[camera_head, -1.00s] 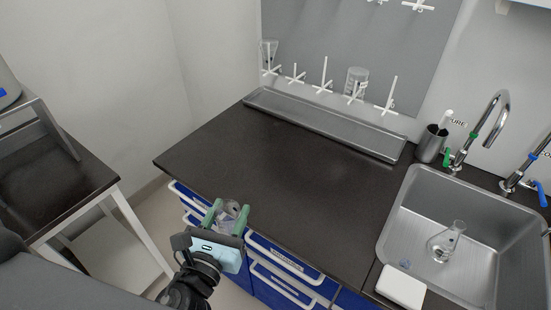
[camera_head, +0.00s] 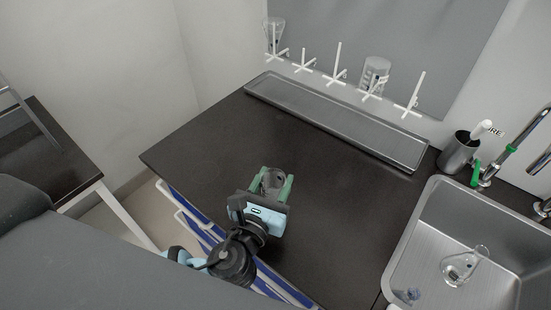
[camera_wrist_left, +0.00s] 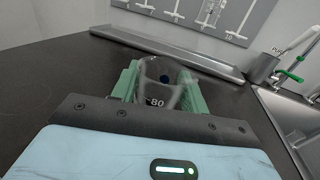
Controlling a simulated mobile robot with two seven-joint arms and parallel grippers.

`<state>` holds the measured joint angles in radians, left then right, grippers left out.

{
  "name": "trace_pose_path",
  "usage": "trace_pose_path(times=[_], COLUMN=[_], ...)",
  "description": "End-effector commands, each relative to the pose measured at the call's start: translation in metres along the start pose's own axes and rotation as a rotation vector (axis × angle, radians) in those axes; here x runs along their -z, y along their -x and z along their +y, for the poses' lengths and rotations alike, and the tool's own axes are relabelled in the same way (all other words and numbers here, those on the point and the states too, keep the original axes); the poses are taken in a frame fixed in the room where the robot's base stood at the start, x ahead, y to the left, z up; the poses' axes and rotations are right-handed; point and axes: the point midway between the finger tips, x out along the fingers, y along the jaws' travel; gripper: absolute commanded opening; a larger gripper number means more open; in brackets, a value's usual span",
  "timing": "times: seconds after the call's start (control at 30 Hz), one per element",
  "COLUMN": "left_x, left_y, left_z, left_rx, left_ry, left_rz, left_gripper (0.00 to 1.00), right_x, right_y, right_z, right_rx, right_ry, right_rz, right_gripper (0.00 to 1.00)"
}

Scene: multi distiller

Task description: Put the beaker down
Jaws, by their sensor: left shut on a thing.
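My left gripper (camera_head: 271,188) is shut on a clear glass beaker (camera_head: 272,178), with one green finger on each side of it. In the left wrist view the beaker (camera_wrist_left: 158,84) stands between the green fingers (camera_wrist_left: 157,92), and a mark "80" shows on its wall. The gripper and beaker are over the near left part of the dark countertop (camera_head: 335,200). I cannot tell whether the beaker's base touches the counter. My right gripper is not in view.
A long grey metal tray (camera_head: 335,118) lies along the back wall under a peg rack holding glassware (camera_head: 375,73). At right is a steel sink (camera_head: 440,215) with a flask (camera_head: 463,265) in it. A metal cup (camera_head: 458,153) stands behind the sink. The middle counter is clear.

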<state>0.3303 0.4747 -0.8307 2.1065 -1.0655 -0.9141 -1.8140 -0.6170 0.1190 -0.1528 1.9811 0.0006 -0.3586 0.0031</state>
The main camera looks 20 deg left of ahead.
Motion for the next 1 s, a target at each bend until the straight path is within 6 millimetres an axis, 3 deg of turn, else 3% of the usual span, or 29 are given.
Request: trace_pose_path(times=[0.2,0.4,0.87,1.0], left_x=[0.004,0.007,0.010,0.035], left_y=[-0.049,-0.083,-0.103,-0.104], left_z=[0.017,0.029,0.036,0.036], left_rx=[-0.001,-0.002,0.000,0.000], left_ry=[-0.002,0.000,0.000,0.001], left_rz=[-0.003,-0.001,-0.001,0.008], left_gripper=[0.24,0.24,0.24,0.24], right_x=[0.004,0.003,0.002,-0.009], right_y=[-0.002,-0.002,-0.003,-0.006], right_z=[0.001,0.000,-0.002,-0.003], right_rx=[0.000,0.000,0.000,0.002], right_ry=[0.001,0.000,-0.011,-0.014], right_rz=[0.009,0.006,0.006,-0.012], right_gripper=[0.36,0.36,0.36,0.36])
